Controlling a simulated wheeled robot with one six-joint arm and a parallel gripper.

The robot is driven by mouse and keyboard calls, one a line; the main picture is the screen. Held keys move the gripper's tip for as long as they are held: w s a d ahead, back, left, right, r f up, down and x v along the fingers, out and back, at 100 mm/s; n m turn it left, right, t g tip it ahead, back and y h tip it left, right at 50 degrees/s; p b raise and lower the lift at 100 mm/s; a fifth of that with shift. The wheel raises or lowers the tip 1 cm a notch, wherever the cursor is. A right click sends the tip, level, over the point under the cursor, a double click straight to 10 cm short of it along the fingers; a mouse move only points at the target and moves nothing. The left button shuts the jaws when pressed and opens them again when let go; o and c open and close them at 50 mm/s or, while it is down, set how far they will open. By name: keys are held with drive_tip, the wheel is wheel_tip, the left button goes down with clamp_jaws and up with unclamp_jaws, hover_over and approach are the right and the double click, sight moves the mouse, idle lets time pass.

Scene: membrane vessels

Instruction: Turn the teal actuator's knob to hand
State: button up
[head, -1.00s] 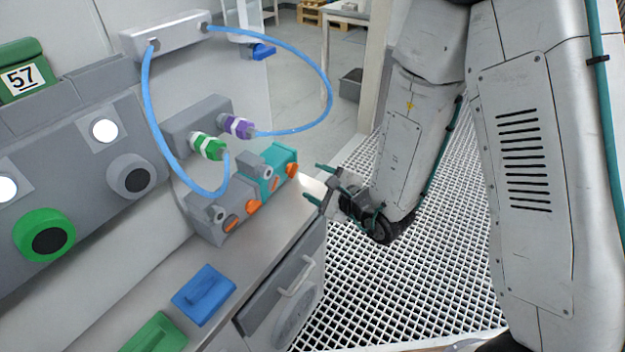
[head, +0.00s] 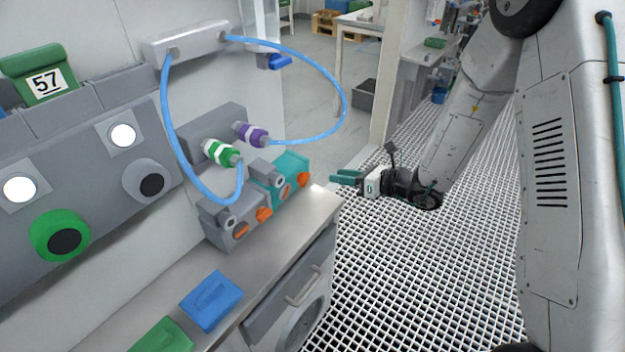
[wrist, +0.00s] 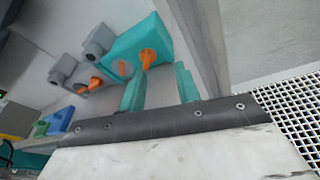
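The teal actuator (head: 292,163) stands at the far right end of the steel bench, with an orange knob (head: 303,180) and an orange disc (head: 286,191) on its front. My gripper (head: 334,177) is to the right of it, off the bench edge, its teal fingers pointing left towards it. In the wrist view the fingers are apart with nothing between them (wrist: 158,80). The orange knob (wrist: 148,57) sticks out beyond the fingertips, nearer the left finger, not touched. The knob's exact setting cannot be read.
A grey actuator (head: 226,221) with an orange knob sits left of the teal one. A blue hose (head: 345,92) loops above both. Blue (head: 212,300) and green (head: 163,336) blocks lie nearer on the bench. Open grating floor (head: 400,270) lies to the right.

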sight(304, 179)
drive_tip(key=m+g, duration=0.1)
drive_tip(key=a+m, duration=0.1)
drive_tip(key=shift+s+m+g+y, duration=0.3)
drive_tip(key=shift+s+g, duration=0.1)
drive_tip(key=shift+s+f+m, duration=0.1)
drive_tip(key=shift+s+m, duration=0.1)
drive_tip(key=shift+m, duration=0.6)
drive_tip(key=shift+x, duration=3.95)
drive_tip(key=shift+s, duration=0.1)
drive_tip(key=c, duration=0.6)
